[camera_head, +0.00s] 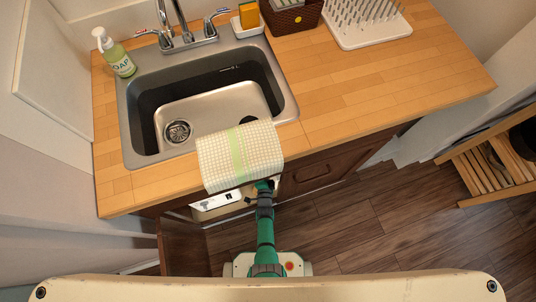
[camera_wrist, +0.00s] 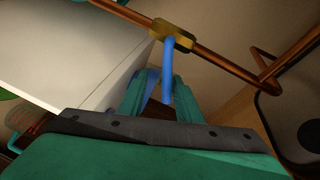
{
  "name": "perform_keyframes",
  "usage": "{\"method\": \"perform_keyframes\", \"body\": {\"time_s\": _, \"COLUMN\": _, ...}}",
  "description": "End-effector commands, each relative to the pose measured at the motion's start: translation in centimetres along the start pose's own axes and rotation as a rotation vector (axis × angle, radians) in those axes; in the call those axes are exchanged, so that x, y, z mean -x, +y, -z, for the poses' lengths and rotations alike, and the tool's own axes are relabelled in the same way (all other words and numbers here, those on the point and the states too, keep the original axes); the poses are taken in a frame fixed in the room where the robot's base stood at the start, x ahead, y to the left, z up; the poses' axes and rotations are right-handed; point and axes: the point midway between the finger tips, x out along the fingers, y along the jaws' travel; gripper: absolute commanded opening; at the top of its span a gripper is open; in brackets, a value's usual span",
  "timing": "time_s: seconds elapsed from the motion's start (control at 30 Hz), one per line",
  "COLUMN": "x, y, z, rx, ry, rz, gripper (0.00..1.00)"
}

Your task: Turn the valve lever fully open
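In the wrist view a brass valve (camera_wrist: 175,32) sits on a copper pipe. Its blue lever (camera_wrist: 168,68) hangs toward the bottom of the picture, crosswise to the pipe. My gripper (camera_wrist: 157,82) is open, with its green fingers on either side of the lever's lower part. The lever lies nearer the right finger; I cannot tell whether they touch. In the head view my arm (camera_head: 265,225) reaches into the cabinet under the sink, and its fingertips and the valve are hidden by the counter and towel.
A white box (camera_wrist: 75,50) is close on the left of my gripper. Copper pipe (camera_wrist: 225,53) runs behind and bends at the right. A checked towel (camera_head: 240,155) hangs over the counter edge above my arm. An open cabinet door (camera_head: 183,245) stands to the left.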

Motion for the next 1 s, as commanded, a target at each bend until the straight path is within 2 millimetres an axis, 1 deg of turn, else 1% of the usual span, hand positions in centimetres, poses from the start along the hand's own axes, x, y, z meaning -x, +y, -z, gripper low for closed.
{"method": "perform_keyframes", "body": {"time_s": 0.03, "x": 1.1, "y": 0.2, "z": -0.1, "rx": 0.0, "ry": 0.0, "rz": -0.003, "gripper": 0.31}}
{"method": "perform_keyframes", "body": {"time_s": 0.27, "x": 4.4, "y": 0.1, "z": 0.0, "rx": 0.003, "ry": 0.001, "rz": -0.002, "gripper": 0.31}}
{"method": "perform_keyframes", "body": {"time_s": 0.67, "x": 11.2, "y": 0.1, "z": 0.0, "rx": 0.004, "ry": 0.001, "rz": -0.002, "gripper": 0.31}}
{"method": "perform_keyframes", "body": {"time_s": 1.0, "x": 15.9, "y": -2.2, "z": 0.8, "rx": 0.148, "ry": 0.007, "rz": -0.025, "gripper": 0.31}}
